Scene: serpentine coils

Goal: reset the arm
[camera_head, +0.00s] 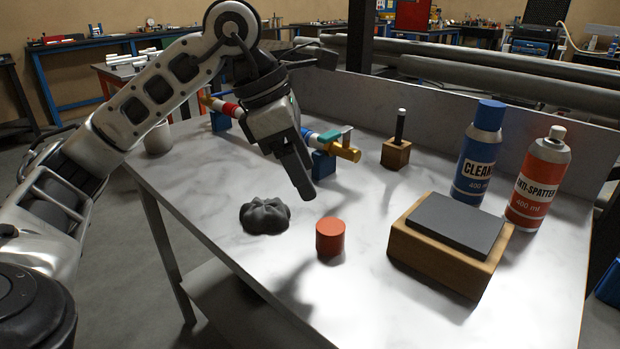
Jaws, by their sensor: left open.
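My left arm comes in from the left. Its gripper (302,172) points down over the marble-look table (370,245) and is open and empty. It hangs above and behind a red-orange cylinder (330,238) and a dark crumpled lump (265,216), apart from both. A torch-like tool with a brass end (338,146) rests on blue supports behind the gripper, which hides part of it. My right gripper is not in view.
A wooden block with a dark grey top (446,262) stands at the right front. A blue can (478,155) and a red can (539,180) stand behind it. A small wooden holder with a black peg (397,150) sits mid-table. A raised panel edges the back. The front centre is clear.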

